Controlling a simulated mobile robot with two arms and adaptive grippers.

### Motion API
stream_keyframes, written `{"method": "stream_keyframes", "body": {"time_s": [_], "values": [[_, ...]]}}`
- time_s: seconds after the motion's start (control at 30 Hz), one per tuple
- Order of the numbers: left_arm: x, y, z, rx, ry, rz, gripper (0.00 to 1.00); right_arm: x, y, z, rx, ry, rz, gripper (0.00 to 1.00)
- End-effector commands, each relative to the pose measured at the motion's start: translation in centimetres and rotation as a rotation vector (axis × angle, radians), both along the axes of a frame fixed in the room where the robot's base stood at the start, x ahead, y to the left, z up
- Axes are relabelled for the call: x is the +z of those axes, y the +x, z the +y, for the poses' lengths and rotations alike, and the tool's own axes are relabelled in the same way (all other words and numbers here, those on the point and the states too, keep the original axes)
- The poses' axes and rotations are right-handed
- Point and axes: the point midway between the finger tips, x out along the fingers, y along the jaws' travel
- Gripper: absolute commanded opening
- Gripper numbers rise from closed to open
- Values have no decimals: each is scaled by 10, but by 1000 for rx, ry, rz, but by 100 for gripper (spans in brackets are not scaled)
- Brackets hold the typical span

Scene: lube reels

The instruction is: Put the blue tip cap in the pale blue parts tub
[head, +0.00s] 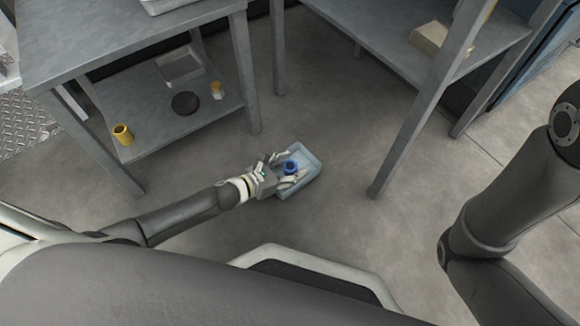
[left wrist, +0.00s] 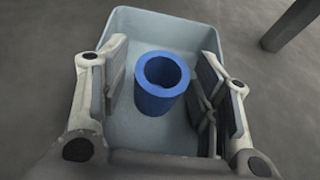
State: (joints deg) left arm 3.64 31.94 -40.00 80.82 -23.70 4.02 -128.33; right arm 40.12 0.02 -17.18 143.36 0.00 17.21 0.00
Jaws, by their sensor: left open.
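The pale blue parts tub (head: 311,158) sits on the floor near the middle of the head view. It also shows in the left wrist view (left wrist: 135,28). The blue tip cap (head: 291,166), a short hollow cylinder, is at the tub. In the left wrist view the cap (left wrist: 160,100) appears inside the tub walls, with its round opening facing the camera. My left gripper (head: 290,168) is open over the tub, its fingers on either side of the cap with gaps visible on both sides. My right gripper is not in view.
A grey workbench at the left has a lower shelf (head: 150,133) with a yellow cup (head: 122,134), a dark disc (head: 185,103), a small orange-and-white item (head: 217,90) and a tray (head: 180,67). Another bench with a box (head: 428,38) stands at upper right. Bench legs flank the tub; floor around it is clear.

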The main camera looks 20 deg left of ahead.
Motion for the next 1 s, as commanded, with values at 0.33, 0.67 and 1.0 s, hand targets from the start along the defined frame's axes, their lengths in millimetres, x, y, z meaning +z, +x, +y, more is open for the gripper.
{"method": "stream_keyframes", "body": {"time_s": [0.33,0.67,1.0], "values": [[7,-5,3,2,4,9,57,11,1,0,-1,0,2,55],[33,-51,33,1,2,7,57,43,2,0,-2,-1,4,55],[50,-87,57,1,1,3,57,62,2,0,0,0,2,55]]}}
